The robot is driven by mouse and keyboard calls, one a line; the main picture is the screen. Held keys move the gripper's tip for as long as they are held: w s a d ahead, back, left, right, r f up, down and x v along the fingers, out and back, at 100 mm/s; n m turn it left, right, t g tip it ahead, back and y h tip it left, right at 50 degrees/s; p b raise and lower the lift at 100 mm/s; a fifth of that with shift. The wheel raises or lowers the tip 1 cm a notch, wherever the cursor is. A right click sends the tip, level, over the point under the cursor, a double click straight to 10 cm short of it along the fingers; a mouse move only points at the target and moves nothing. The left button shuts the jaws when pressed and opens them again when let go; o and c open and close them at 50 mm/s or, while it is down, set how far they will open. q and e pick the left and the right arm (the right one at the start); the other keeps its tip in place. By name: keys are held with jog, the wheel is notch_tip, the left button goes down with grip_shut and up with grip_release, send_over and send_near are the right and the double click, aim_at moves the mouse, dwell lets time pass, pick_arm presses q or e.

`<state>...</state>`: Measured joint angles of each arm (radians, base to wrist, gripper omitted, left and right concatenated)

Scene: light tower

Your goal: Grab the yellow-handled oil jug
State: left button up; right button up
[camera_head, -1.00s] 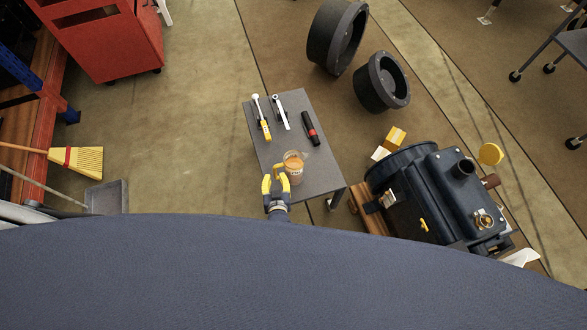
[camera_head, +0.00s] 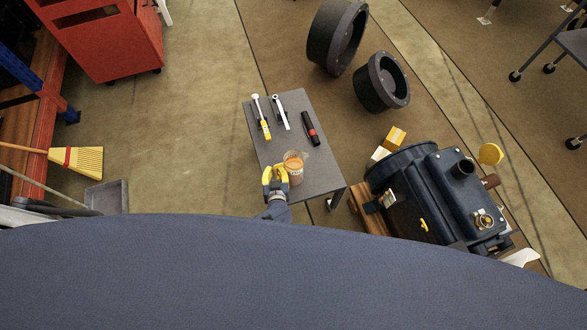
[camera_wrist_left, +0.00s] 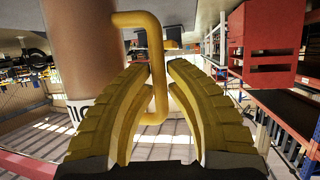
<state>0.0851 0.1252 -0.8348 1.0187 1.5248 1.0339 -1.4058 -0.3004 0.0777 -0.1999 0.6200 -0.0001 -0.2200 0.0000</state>
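The oil jug (camera_head: 294,168) stands upright on a small grey table, near its front-left edge. It looks clear with brownish-orange contents. In the left wrist view its body (camera_wrist_left: 85,50) fills the left side, with the yellow handle (camera_wrist_left: 158,85) sticking out to the right. My left gripper (camera_head: 276,172) is at the jug's left side. In the left wrist view its yellow fingers (camera_wrist_left: 162,68) are closed in around the handle's upright bar, one on each side with almost no gap. The jug's base still appears on the table. My right gripper is not in view.
Several tools lie on the table (camera_head: 322,180) behind the jug, including a black and red one (camera_head: 311,128). A dark machine (camera_head: 435,200) stands to the right. Two black flanged cylinders (camera_head: 381,83) stand behind. Floor to the left is mostly clear.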

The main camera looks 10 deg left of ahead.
pick_arm(q)
grip_shut()
